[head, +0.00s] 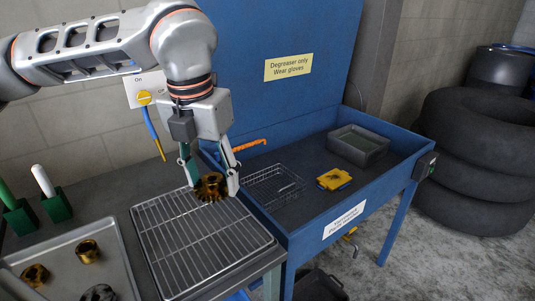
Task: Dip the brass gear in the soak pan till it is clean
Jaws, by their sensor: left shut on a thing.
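The brass gear (211,187) shows dark smudges on its yellow surface. My left gripper (212,190) is shut on it, with one finger on each side. The gear is over the far part of a wire drain rack (201,243); I cannot tell whether it touches the wires. The soak pan (358,146), a grey rectangular pan with liquid in it, stands at the back right inside the blue wash basin (325,221). My right gripper is not in view.
A wire basket (274,186) and a yellow item (334,179) lie in the basin. A metal tray (121,262) with several gear parts is at the lower left. Two brushes in green holders (56,206) stand behind it. Stacked tires (477,150) are at the right.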

